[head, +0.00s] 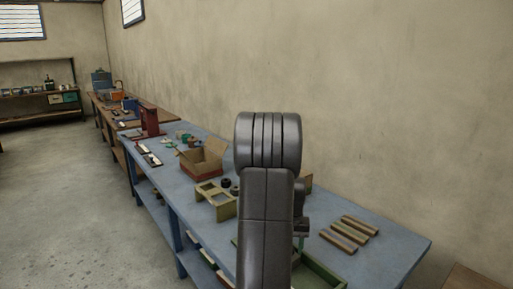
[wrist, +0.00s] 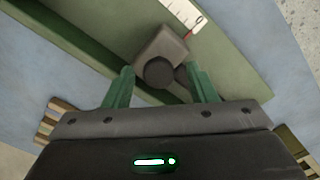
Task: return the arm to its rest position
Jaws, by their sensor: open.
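My gripper (wrist: 160,80) shows in the wrist view with two green fingers spread apart. It is open, with nothing clamped between the fingers. A grey block with a round dark face (wrist: 163,55) lies beyond and between the fingertips, in a green tray (wrist: 90,35). I cannot tell how far the fingertips are from it. In the head view my dark grey arm stands in front of the workbench (head: 395,240) and hides most of the gripper. The green tray (head: 325,272) shows partly to the right of my arm.
Several wooden bars (head: 350,235) lie on the bench right of my arm. A wooden frame (head: 215,200), dark round parts (head: 228,183) and an open cardboard box (head: 205,158) stand to its left. The wall (head: 390,100) rises behind. Open floor (head: 65,200) lies at left.

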